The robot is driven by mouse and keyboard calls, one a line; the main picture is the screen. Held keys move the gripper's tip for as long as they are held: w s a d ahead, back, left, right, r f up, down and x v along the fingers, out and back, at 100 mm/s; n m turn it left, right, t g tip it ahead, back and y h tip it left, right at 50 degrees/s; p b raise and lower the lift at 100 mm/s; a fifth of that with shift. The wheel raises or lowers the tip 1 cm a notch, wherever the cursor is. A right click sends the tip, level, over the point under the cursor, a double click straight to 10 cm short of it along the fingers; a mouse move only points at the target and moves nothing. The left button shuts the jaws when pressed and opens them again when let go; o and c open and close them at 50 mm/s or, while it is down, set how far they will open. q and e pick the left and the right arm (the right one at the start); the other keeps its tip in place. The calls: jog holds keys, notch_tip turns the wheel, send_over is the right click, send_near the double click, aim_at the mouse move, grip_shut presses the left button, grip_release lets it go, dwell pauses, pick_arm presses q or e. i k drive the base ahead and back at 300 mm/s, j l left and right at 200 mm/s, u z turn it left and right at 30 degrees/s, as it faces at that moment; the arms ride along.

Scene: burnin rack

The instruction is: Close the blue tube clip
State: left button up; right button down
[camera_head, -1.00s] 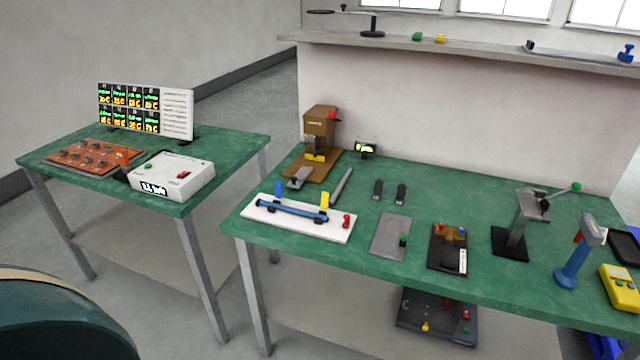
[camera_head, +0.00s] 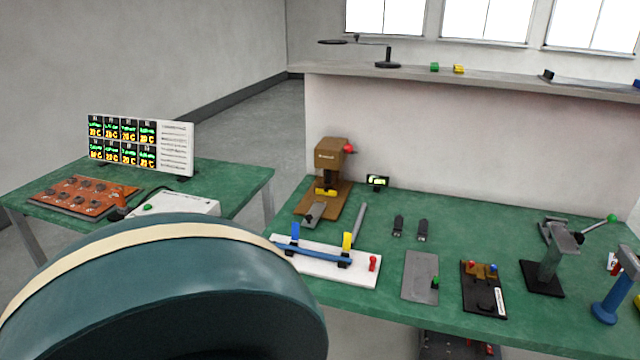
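A white board (camera_head: 322,271) lies at the left front of the right-hand green table. A blue tube (camera_head: 318,254) runs along it, lying on dark supports. The blue clip (camera_head: 295,233) stands upright at the tube's left end, its lever pointing up. A yellow clip (camera_head: 347,243) stands upright in the same way near the right end. A small red piece (camera_head: 373,263) sits at the board's right end. Neither gripper is in view.
The left table (camera_head: 232,178) holds a display panel (camera_head: 140,145), an orange board (camera_head: 82,195) and a partly hidden white box (camera_head: 180,201). Behind the white board are a brown press (camera_head: 330,165) and a grey bar (camera_head: 359,222). To its right lie a grey plate (camera_head: 420,276) and a black fixture (camera_head: 484,289).

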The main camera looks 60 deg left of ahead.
aim_at(295, 226)
jog(key=k+j+z, duration=0.2)
jog(key=j, duration=0.15)
jog(key=k+j+z, duration=0.2)
jog(key=j+z, duration=0.2)
jog(key=j, duration=0.2)
jog(key=k+j+z, duration=0.3)
jog(key=k+j, duration=1.15)
jog(key=j, duration=0.15)
